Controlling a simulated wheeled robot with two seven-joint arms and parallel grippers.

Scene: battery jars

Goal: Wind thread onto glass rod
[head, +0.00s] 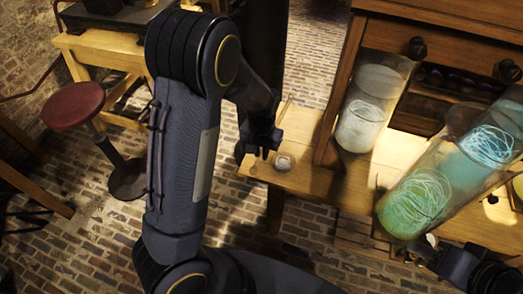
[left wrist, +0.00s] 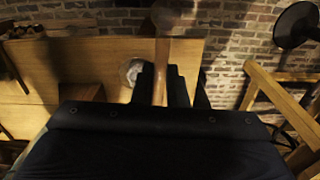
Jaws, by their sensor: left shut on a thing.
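My left gripper (head: 262,150) hangs over the left end of the wooden table in the head view. In the left wrist view its fingers (left wrist: 161,88) are shut on a thin tan rod (left wrist: 160,62); whether it is glass I cannot tell. A thin pale stick (head: 285,108) shows by the gripper in the head view. A small round whitish piece (head: 284,162) lies on the table close by, also in the left wrist view (left wrist: 132,70). My right gripper (head: 428,250) is at the lower right, its jaws unclear. I make out no separate thread.
A clear jar with pale contents (head: 362,122), a green jar (head: 414,202) and a blue jar (head: 487,145) hold whitish coils or tangles. A wooden cabinet (head: 440,30) stands behind. A red stool (head: 73,105) stands left on the brick floor. The table's (head: 312,182) left end is mostly clear.

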